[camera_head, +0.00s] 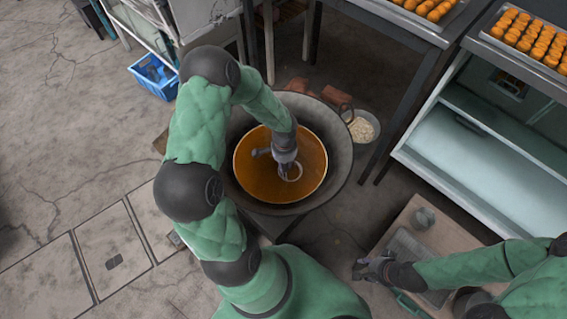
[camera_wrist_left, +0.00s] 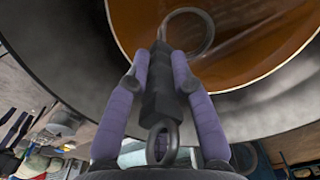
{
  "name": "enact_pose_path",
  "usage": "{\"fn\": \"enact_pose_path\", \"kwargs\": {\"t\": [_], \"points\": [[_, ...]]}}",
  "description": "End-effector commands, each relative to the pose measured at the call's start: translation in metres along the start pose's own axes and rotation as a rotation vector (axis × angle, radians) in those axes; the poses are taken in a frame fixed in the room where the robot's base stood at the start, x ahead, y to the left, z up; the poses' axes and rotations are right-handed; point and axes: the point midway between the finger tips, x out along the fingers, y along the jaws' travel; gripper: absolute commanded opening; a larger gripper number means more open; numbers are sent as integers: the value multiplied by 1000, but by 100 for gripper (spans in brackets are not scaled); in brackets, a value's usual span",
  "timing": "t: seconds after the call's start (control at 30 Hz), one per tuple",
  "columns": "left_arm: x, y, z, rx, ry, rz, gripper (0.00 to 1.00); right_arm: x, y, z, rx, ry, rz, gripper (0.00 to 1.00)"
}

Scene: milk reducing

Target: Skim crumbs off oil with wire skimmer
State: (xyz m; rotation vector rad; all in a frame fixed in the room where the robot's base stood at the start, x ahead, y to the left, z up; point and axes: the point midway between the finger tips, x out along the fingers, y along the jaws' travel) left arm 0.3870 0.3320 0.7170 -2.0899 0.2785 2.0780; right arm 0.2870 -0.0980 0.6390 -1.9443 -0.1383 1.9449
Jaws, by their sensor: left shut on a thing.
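The wok (camera_head: 338,185) is wide and dark and holds amber-brown oil (camera_head: 255,180). My left gripper (camera_head: 286,158) reaches down over the oil and is shut on the wire skimmer (camera_head: 291,172). In the left wrist view, the skimmer's black handle (camera_wrist_left: 158,98) lies between the two purple fingers, and its round hoop points away over the oil (camera_wrist_left: 245,35). I cannot tell whether the hoop touches the oil, and no crumbs are clear on it. My right gripper (camera_head: 370,268) is low at the right, beside a small table; its finger opening is too small to make out.
A bowl of pale bits (camera_head: 362,127) stands right of the wok. Trays of orange-brown pastries (camera_head: 525,38) lie at the upper right above a glass-fronted cabinet (camera_head: 480,150). A blue crate (camera_head: 153,76) sits at the upper left.

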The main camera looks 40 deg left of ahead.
Motion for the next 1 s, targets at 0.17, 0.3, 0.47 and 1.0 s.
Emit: {"fn": "enact_pose_path", "kwargs": {"t": [0.17, 0.3, 0.47, 1.0], "points": [[-19, 0, 0, 1, 1, -1, 0, -14, -5, 1, 0, 0, 0, 40], [-30, 0, 0, 1, 1, -1, 0, -21, -8, 1, 0, -1, 0, 40], [-39, 0, -1, 1, 1, -1, 0, -27, -10, 1, 0, -1, 0, 40], [-43, 0, -1, 1, 1, -1, 0, -30, -11, 1, 0, -1, 0, 40]]}}
